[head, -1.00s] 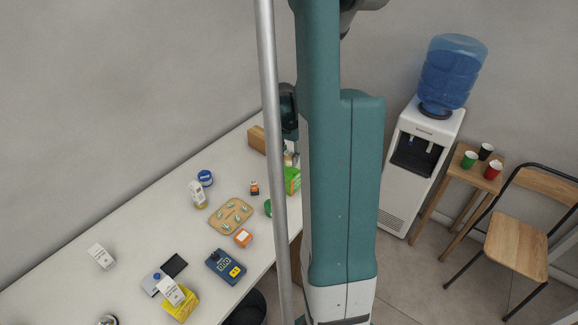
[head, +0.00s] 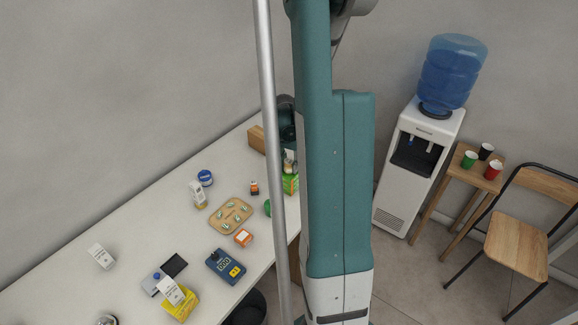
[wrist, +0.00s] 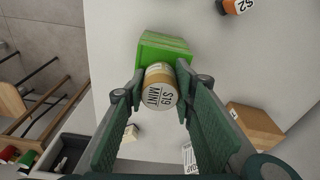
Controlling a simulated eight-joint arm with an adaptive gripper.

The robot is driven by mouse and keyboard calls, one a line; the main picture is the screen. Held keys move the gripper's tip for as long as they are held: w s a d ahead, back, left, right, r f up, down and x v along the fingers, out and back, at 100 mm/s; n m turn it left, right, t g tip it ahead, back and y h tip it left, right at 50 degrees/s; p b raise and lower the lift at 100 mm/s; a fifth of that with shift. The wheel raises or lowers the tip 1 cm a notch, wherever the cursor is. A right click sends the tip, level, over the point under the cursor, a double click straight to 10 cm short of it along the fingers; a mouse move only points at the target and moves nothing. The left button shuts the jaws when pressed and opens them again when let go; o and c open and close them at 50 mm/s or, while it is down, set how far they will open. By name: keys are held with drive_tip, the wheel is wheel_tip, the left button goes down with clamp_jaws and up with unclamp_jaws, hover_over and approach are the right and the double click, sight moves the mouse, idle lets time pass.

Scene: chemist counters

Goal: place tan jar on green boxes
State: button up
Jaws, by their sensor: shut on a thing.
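The tan jar (wrist: 159,88) has a pale lid with dark lettering. My gripper (wrist: 158,90) is shut on it, with one finger on each side. The green boxes (wrist: 163,50) lie just beyond the jar in the wrist view, and the jar overlaps their near edge. I cannot tell whether the jar touches them. In the head view the green boxes (head: 291,184) are at the counter's right end, directly below my gripper, and partly hidden by my arm. The jar is too small there to make out clearly.
A brown box (wrist: 255,128) stands to the right in the wrist view. An orange bottle (wrist: 236,5) lies beyond it. The counter (head: 120,215) holds a tray (head: 231,215), a blue meter (head: 225,266) and several packages. The counter's edge is close beside the green boxes.

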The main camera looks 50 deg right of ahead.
sight(287, 163)
drive_tip(key=o, duration=0.9)
drive_tip(key=shift+f, duration=0.1)
drive_tip(key=shift+s+a+r, duration=0.1)
drive_tip(key=shift+a+r, duration=0.15)
drive_tip(key=shift+r, duration=1.8)
drive_tip(key=shift+w+a+r, duration=0.1)
drive_tip(key=shift+a+r, duration=0.1)
drive_tip(key=shift+r, duration=1.8)
drive_tip(key=shift+s+a+r, duration=0.1)
drive_tip(key=shift+a+r, duration=0.15)
drive_tip(key=shift+r, duration=1.8)
